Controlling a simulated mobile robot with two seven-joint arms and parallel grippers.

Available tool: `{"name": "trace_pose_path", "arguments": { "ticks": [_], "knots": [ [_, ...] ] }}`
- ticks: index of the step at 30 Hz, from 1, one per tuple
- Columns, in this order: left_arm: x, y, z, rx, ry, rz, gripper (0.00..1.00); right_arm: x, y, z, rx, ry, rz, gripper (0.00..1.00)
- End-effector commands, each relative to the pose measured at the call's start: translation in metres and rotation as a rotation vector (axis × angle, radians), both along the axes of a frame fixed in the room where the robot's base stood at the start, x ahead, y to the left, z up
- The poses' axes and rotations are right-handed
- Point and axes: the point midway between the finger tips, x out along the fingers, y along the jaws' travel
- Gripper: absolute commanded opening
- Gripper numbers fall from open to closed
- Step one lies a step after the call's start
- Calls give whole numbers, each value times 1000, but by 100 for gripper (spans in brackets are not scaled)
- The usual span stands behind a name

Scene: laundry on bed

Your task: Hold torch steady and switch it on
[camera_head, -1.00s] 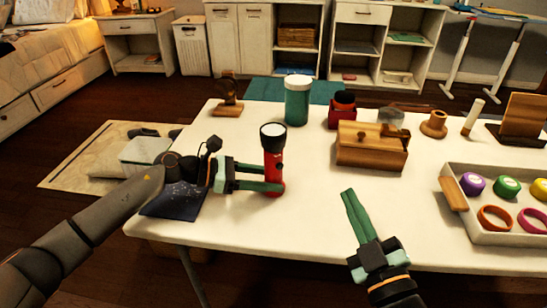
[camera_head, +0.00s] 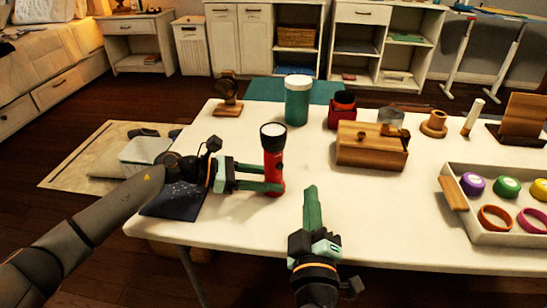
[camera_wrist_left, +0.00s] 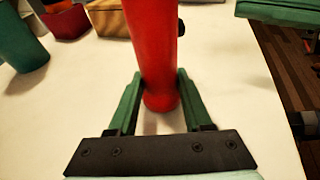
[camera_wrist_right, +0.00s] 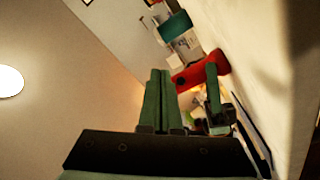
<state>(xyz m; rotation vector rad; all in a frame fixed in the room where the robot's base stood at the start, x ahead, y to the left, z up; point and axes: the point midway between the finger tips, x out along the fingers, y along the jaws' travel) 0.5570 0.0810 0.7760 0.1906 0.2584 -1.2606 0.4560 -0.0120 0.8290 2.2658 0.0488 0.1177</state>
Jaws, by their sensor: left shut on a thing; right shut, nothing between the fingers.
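The red torch (camera_head: 273,165) with a black head stands upright on the white table in the head view. My left gripper (camera_head: 276,186) is shut around its lower body. In the left wrist view the red barrel (camera_wrist_left: 155,60) stands between the green fingers (camera_wrist_left: 158,95). A small dark knob, possibly the switch (camera_wrist_left: 181,27), shows on the barrel's right side. My right gripper (camera_head: 311,190) is shut and empty, to the right of and nearer than the torch, not touching it. The right wrist view shows its closed fingers (camera_wrist_right: 157,98) and the torch (camera_wrist_right: 203,72) to their right, turned sideways.
A teal jar (camera_head: 297,104) and a wooden box (camera_head: 371,148) stand behind and right. A tray (camera_head: 480,230) with coloured rings and lids is at the right. A dark cloth or mat (camera_head: 173,203) lies under the left arm. The table between right gripper and tray is clear.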

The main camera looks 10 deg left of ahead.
Motion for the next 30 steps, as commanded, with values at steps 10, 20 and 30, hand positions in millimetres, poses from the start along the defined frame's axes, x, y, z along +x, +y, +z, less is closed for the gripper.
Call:
{"name": "trace_pose_path", "arguments": {
  "ticks": [10, 20, 30],
  "knots": [
    [0, 0, 0, 1, 0, 0, 19, 35, 32, 1, 1, -1, -1, 0],
    [0, 0, 0, 1, 0, 0, 19, 46, 41, 0, 1, 1, 1, 0],
    [0, 0, 0, 1, 0, 0, 19, 46, 41, 0, 1, 0, 1, 0]
  ]
}}
